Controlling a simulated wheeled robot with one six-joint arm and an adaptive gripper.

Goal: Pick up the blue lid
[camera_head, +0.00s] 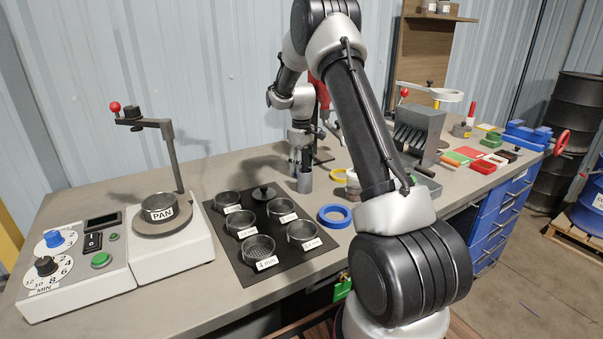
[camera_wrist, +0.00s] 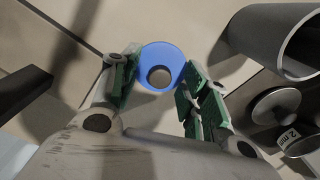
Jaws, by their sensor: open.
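The blue lid (camera_wrist: 146,66) shows in the wrist view as a round blue disc with a grey-brown round centre. It lies beyond and between my fingertips. My gripper (camera_wrist: 162,76) is open, with one green-padded finger on each side of the disc; nothing is held. I cannot tell whether the fingers touch it. In the head view my gripper (camera_head: 298,157) points down at the back of the bench, just behind an upright steel cylinder (camera_head: 305,183). The blue lid is not clearly visible there, probably hidden by the gripper or cylinder.
The steel cylinder (camera_wrist: 275,42) stands close to the right. A knobbed grey lid (camera_head: 264,192) and labelled sieves (camera_head: 258,248) sit on a black mat (camera_head: 217,228). A blue ring (camera_head: 335,216) lies right of the mat. A scale with a pan (camera_head: 160,207) stands left.

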